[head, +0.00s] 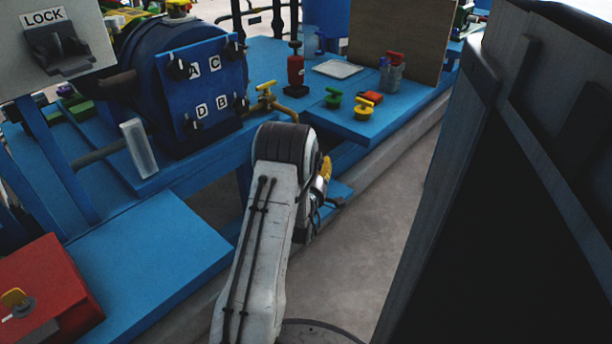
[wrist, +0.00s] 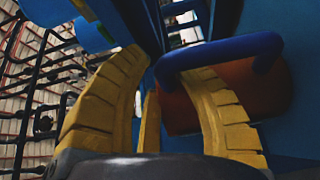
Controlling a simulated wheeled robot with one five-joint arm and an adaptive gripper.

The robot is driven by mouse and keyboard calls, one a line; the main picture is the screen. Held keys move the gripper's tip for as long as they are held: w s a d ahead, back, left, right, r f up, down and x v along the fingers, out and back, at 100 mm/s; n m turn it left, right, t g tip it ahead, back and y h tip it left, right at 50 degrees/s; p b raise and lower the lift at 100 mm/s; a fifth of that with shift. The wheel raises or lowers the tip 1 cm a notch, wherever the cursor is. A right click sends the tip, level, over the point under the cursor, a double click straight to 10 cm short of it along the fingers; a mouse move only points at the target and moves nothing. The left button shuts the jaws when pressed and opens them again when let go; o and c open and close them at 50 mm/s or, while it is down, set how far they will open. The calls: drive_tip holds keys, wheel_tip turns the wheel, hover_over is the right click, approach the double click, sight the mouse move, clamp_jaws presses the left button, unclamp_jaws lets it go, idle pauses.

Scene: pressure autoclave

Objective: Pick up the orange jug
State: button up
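The orange jug (wrist: 272,92) shows in the wrist view at right of centre, with a thick blue handle (wrist: 225,52) along its top. My gripper (wrist: 165,62) has yellow ribbed fingers, which are apart. The right finger overlaps the jug's front and reaches up to the handle. The handle's left end shows in the gap between the fingertips. I cannot tell whether any finger touches it. In the head view my gripper (head: 325,172) is mostly hidden behind my arm, and the jug is not visible there.
A blue bench (head: 290,75) with valves and bottles runs along the back. The blue autoclave (head: 200,85) stands at left, with a red box (head: 45,290) at lower left. A dark panel (head: 510,190) rises close on the right. Grey floor (head: 385,215) lies open between.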

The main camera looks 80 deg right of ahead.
drive_tip(key=shift+f, duration=0.15)
clamp_jaws()
drive_tip(key=shift+r, duration=0.2)
